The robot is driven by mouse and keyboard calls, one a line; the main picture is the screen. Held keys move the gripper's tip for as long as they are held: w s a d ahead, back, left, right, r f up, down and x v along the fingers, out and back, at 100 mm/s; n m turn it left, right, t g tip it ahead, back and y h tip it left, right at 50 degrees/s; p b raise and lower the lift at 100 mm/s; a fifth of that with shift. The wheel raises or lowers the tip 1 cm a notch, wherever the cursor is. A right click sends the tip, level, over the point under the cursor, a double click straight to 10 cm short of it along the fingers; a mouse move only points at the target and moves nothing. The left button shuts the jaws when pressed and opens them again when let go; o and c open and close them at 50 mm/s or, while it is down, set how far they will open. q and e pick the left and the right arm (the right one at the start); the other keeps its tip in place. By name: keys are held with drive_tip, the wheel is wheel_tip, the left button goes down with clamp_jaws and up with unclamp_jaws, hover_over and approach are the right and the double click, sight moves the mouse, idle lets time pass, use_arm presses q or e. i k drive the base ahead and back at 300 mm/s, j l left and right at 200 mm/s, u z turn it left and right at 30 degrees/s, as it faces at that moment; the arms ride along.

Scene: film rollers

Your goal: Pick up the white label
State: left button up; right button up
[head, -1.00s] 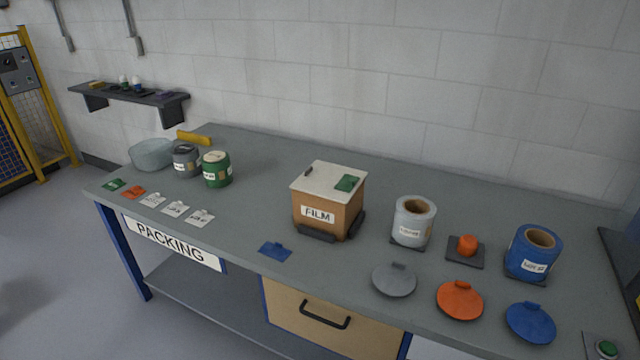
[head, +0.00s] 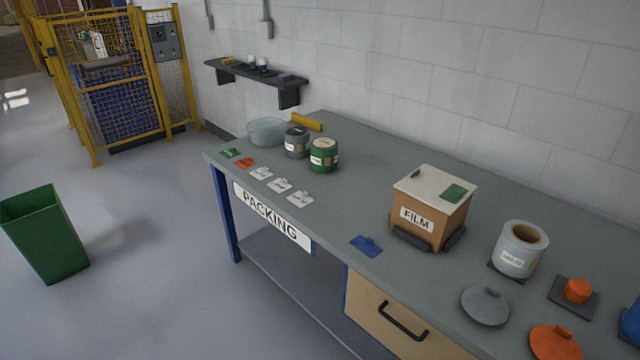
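Three white labels lie in a row near the front edge of the packing table: one (head: 261,173) beside the orange label, a middle one (head: 280,184), and one (head: 300,198) at the right end. An orange label (head: 245,162) and a green label (head: 230,153) lie at the left end of the same row. A blue label (head: 366,245) lies apart, further right along the front edge. The print on the labels is too small to read. Neither of my grippers is in view.
The packing table (head: 350,190) carries a grey roll (head: 297,142), a green roll (head: 323,155), a clear bowl (head: 267,131), a FILM box (head: 430,208), a light grey roll (head: 520,249) and lids. A green bin (head: 45,235) stands on the floor at left.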

sight(279, 185)
drive_tip(key=i+j+z, duration=0.3)
drive_tip(key=i+j, duration=0.2)
drive_tip(key=i+j+z, duration=0.25)
drive_tip(key=i+j, duration=0.25)
drive_tip(key=j, duration=0.15)
